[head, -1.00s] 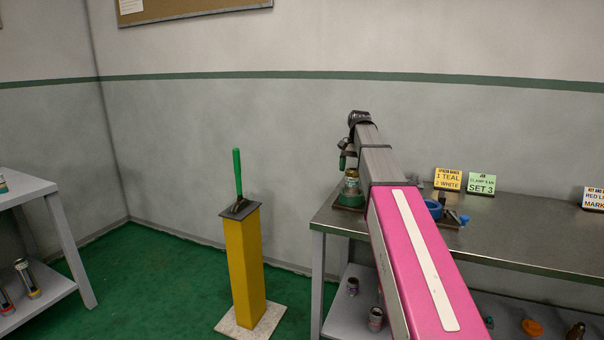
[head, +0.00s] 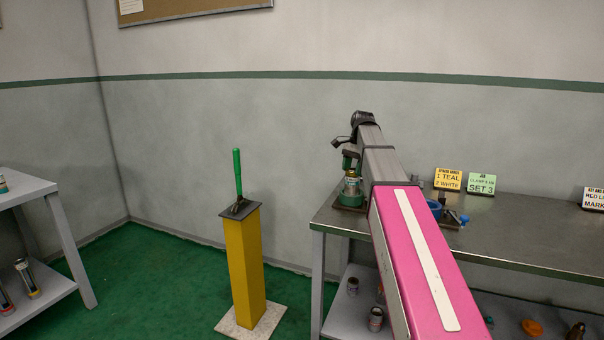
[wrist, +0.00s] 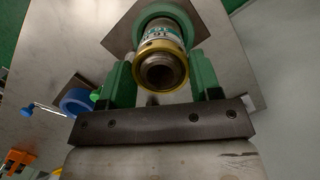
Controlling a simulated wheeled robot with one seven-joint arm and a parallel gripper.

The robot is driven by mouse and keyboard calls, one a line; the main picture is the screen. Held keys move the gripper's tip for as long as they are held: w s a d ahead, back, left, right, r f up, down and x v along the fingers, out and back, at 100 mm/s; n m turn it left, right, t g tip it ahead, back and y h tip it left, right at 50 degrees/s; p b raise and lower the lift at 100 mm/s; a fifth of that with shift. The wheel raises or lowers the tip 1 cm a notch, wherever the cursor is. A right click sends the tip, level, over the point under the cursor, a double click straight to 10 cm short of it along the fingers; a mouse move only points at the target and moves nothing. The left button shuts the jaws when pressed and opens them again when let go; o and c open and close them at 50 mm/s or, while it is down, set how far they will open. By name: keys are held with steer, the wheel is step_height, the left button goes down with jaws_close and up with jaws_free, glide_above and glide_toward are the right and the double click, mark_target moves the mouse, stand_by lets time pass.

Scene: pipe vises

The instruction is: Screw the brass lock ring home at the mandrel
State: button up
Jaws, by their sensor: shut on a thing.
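The mandrel stands upright in a round green base (head: 351,198) on a dark plate at the bench's left end. In the wrist view it is a pale labelled cylinder (wrist: 153,32) rising from the green base (wrist: 186,17). The brass lock ring (wrist: 160,47) is around its near end, with a dark hollow centre. In the head view the brass ring (head: 352,175) is small and partly covered. My gripper (head: 351,164) points down over it. In the wrist view its green fingers (wrist: 162,68) are shut on the ring from both sides. The thread is hidden.
A blue ring-shaped thing (head: 434,208) and a blue-handled part (wrist: 45,109) lie close by on the metal bench (head: 530,235). Sign cards (head: 481,184) stand behind. A yellow post (head: 246,265) with a green lever stands left of the bench, apart from it.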

steer(key=m+t, duration=0.1)
steer(key=m, duration=0.6)
steer(key=shift+m+t, duration=0.4)
steer(key=shift+m, duration=0.9)
steer(key=m, duration=0.4)
steer(key=shift+m+t, duration=0.4)
steer(key=m, duration=0.4)
steer(key=shift+t+h, duration=0.4)
steer(key=m+h, duration=0.1)
steer(key=m, duration=0.4)
steer(key=shift+m, duration=0.3)
